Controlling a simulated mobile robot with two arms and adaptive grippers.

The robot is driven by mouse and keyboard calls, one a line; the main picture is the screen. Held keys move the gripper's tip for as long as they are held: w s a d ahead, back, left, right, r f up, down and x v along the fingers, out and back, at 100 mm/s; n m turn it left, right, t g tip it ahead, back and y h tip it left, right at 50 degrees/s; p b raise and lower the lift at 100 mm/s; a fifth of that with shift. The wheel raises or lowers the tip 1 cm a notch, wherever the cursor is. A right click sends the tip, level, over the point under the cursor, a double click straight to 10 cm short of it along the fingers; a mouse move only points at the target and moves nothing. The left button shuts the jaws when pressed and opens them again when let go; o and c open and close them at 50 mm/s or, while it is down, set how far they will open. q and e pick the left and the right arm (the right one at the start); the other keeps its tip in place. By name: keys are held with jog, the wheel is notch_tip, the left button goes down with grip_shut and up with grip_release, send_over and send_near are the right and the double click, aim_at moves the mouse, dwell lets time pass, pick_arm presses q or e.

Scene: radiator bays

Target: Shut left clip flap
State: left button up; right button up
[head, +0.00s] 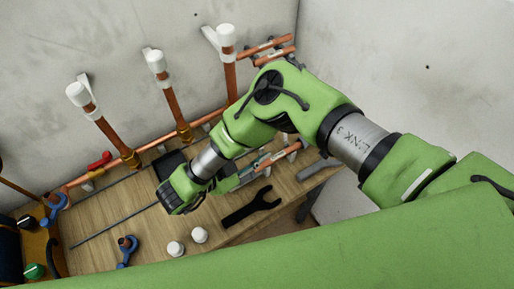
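White clips or caps top the upright copper pipes along the wall: left (79,94), middle (155,61) and right (226,36). Short copper pipes (283,154) with pale clip-like holders lie at the right end of the bench. Which piece is the left clip flap, and how far open it stands, is too small to tell. My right gripper (246,174) is low over the bench, beside these short pipes. Its fingers are small and partly hidden by the wrist, so their opening and any contact cannot be told. My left gripper is not in view.
The wooden bench (100,222) holds a black open-ended wrench (252,207), two white knobs (187,242), a blue-handled tool (126,250) and a long thin rod (115,224). A red-handled valve (99,161) sits near the wall. A copper pipe runs along the back.

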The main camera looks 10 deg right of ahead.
notch_tip(320, 180, up, 10)
dwell(0.6)
jog(key=shift+s+f, duration=0.1)
